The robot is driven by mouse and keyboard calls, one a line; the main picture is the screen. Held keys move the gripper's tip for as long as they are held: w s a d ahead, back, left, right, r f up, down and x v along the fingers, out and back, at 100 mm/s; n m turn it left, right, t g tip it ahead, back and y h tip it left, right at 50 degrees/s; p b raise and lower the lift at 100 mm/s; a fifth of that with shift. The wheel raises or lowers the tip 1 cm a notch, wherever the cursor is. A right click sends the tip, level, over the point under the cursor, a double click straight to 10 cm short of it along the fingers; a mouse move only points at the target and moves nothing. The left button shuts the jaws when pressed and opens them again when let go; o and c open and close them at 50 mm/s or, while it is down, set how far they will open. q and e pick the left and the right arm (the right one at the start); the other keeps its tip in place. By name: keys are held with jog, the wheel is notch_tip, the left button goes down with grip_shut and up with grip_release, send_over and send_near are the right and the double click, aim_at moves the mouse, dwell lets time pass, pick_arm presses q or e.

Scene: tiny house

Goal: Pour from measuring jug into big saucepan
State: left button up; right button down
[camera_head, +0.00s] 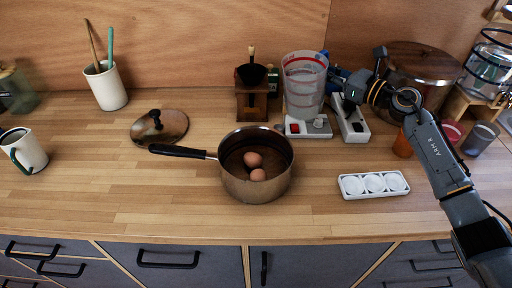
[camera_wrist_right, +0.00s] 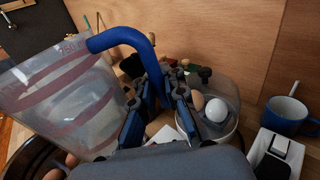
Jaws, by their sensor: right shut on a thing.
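The measuring jug (camera_head: 303,88) is clear with red bands and a blue handle (camera_wrist_right: 122,38). My right gripper (camera_head: 354,92) is shut on the handle, with the fingers on both sides of it in the right wrist view (camera_wrist_right: 160,105). The jug looks about upright in the head view, at the kitchen scale; I cannot tell whether it touches it. The saucepan (camera_head: 256,187) with a long black handle stands front left of the jug and holds two brown eggs (camera_head: 254,160). Its rim shows at lower left in the wrist view (camera_wrist_right: 22,152). My left gripper is not in view.
A scale (camera_head: 296,129), a white socket strip (camera_head: 353,130) and a coffee grinder (camera_head: 252,101) are near the jug. A white tray (camera_head: 373,185) lies right of the saucepan. A large lidded pot (camera_head: 420,72) is behind my arm. A lid (camera_head: 159,128) lies at left.

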aim_at(316, 69)
jog(key=shift+s+r+n, duration=0.1)
jog(key=shift+r+n, duration=0.2)
jog(key=shift+r, duration=0.3)
jog(key=shift+s+a+r+n+t+h+p, duration=0.45)
jog(key=shift+s+a+r+n+p, duration=0.35)
jog(key=shift+s+r+n+p, duration=0.35)
jog(key=shift+n, duration=0.25)
jog(key=shift+s+a+f+n, duration=0.15)
jog(key=shift+s+a+n, duration=0.25)
jog(key=shift+n, duration=0.1)
jog(key=shift+s+a+f, duration=0.1)
jog(key=shift+a, duration=0.05)
jog(key=shift+s+a+f+n+p, duration=0.1)
jog(key=shift+s+a+n+p, duration=0.05)
jog(key=shift+n+p, duration=0.2)
jog(key=shift+s+a+r+n+p, duration=0.5)
jog(key=shift+n+p, duration=0.25)
jog(key=shift+n, duration=0.25)
jog(key=shift+s+a+r+n+p, duration=0.35)
jog(key=shift+s+a+n+p, duration=0.15)
jog(key=shift+n+p, duration=0.35)
dwell(3.2)
